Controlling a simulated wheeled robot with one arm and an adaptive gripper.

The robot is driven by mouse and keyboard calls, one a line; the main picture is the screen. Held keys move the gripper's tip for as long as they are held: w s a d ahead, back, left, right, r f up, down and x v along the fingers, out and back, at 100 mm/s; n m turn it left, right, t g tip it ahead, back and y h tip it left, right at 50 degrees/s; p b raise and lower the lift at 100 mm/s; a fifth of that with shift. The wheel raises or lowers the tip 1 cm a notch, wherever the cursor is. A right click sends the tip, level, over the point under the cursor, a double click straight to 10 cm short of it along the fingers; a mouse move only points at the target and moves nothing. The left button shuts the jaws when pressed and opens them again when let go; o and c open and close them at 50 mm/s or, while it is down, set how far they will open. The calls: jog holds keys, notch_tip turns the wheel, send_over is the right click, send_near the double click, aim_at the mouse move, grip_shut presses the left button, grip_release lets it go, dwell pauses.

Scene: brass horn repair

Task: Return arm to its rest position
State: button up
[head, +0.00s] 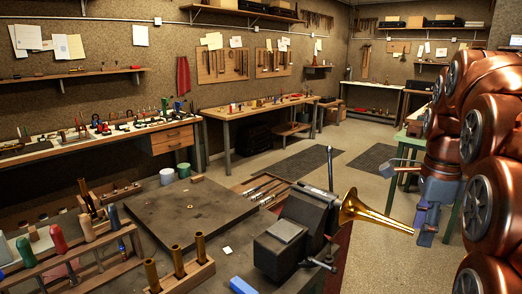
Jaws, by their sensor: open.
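My copper-coloured arm (480,140) is folded at the right edge of the head view, close to the camera. Its links rise from the bottom edge to the upper right. There is a visible gap between the bell and my arm links.
The near workbench holds a dark flat plate (190,212), a wooden block with brass tubes (180,272) and a rack of handled tools (75,255). Open floor (350,140) lies beyond the bench.

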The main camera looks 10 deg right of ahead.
jog(key=s+a+f+n+g+b, duration=0.2)
jog(key=s+a+f+n, duration=1.7)
jog(key=n, duration=0.5)
notch_tip(320, 180, down, 2)
jog(key=shift+s+a+f+b, duration=0.25)
jog(key=shift+a+b, duration=0.15)
jog(key=shift+a, duration=0.75)
jog(key=shift+a, duration=0.1)
